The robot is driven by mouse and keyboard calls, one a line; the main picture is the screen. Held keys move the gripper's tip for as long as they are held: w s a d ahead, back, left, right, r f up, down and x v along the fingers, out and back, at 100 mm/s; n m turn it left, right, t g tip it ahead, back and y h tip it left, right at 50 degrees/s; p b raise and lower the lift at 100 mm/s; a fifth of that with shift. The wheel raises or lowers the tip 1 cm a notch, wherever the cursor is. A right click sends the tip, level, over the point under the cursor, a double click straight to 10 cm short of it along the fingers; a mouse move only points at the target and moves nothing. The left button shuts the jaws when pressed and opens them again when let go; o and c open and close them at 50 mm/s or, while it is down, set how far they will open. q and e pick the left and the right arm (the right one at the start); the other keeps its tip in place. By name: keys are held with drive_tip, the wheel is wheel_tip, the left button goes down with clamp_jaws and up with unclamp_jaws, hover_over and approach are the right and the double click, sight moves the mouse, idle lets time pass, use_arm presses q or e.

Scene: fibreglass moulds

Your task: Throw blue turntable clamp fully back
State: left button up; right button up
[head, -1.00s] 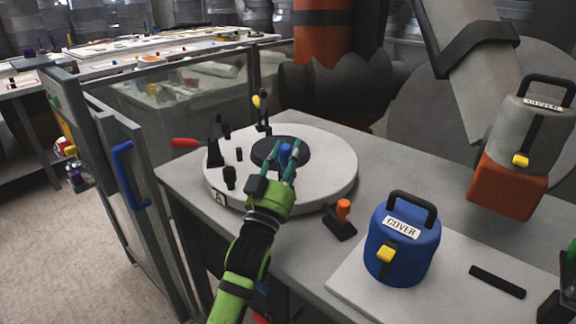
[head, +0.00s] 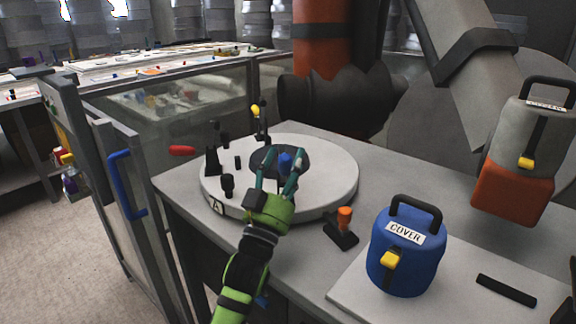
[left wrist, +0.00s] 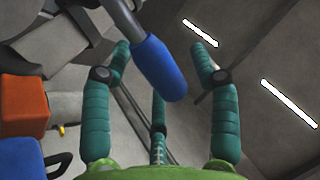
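The blue turntable clamp shows as a blue handle (head: 285,162) over the dark hub (head: 268,152) of the round grey turntable (head: 325,180). In the left wrist view the blue grip (left wrist: 160,68) hangs from a metal lever and slants down to the right. My left gripper (head: 280,166) has green-teal fingers spread on both sides of the handle. The left wrist view shows gaps between the fingers (left wrist: 160,55) and the grip. The clamp's base is hidden behind the fingers. My right gripper cannot be made out.
A red handle (head: 182,150), black clamps (head: 213,160) and a yellow-tipped clamp (head: 256,112) stand around the turntable's left and back. An orange-knobbed clamp (head: 343,222) stands in front. A blue cover (head: 405,262) is at right; a grey-and-orange cover (head: 520,165) is behind it.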

use_arm(q)
drive_tip(key=shift+f, duration=0.1)
drive_tip(key=shift+s+f, duration=0.15)
drive_tip(key=v, duration=1.1)
drive_tip(key=shift+s, duration=0.25)
drive_tip(key=shift+a, duration=0.15)
